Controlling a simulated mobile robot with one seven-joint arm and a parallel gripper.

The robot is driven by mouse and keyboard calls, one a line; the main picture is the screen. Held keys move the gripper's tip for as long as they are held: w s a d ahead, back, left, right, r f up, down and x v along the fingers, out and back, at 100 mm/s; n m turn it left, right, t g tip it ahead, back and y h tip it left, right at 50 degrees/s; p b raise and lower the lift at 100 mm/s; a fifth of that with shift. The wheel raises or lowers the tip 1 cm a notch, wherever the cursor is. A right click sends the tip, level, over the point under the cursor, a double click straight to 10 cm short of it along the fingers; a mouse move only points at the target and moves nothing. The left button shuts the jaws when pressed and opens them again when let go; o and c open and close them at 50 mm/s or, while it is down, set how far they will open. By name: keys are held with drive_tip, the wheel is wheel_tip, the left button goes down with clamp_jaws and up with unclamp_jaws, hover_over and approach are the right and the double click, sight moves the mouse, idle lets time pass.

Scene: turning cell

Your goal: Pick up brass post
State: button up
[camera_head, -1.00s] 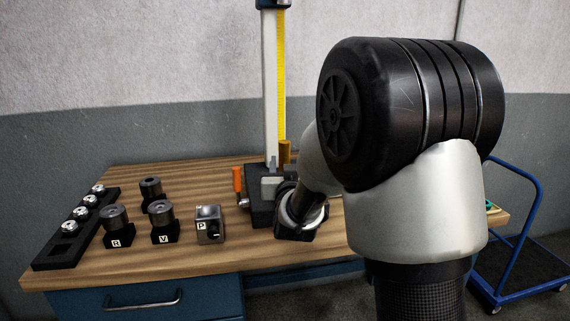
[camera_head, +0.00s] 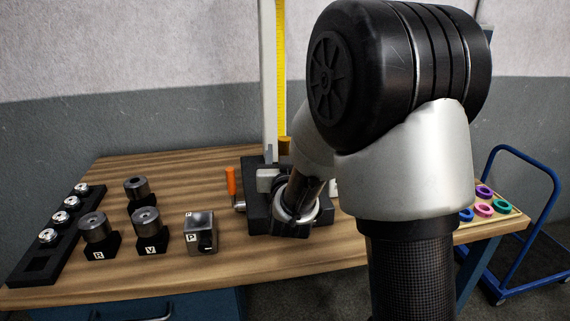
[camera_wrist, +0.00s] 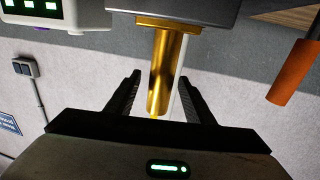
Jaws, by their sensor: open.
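The brass post (camera_wrist: 163,75) is a gold cylinder in the wrist view, standing out from a grey block. It lies between the two fingers of my gripper (camera_wrist: 160,88), which are apart, with a gap visible on each side of it. In the head view only the top of the brass post (camera_head: 285,145) shows behind my arm, beside the white column with the yellow scale. My gripper itself is hidden behind my arm links in the head view.
A dark vise-like base (camera_head: 256,215) with an orange handle (camera_head: 231,181) stands near my wrist. Blocks marked R (camera_head: 98,240), V (camera_head: 150,235) and P (camera_head: 201,232) and a black rack (camera_head: 40,262) stand left. Coloured rings (camera_head: 483,208) lie right. A blue trolley (camera_head: 540,205) stands beyond.

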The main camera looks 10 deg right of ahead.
drive_tip(key=shift+w, duration=0.1)
drive_tip(key=shift+c, duration=0.9)
clamp_jaws()
drive_tip(key=shift+r, duration=0.1)
idle(0.3)
drive_tip(key=shift+r, duration=0.25)
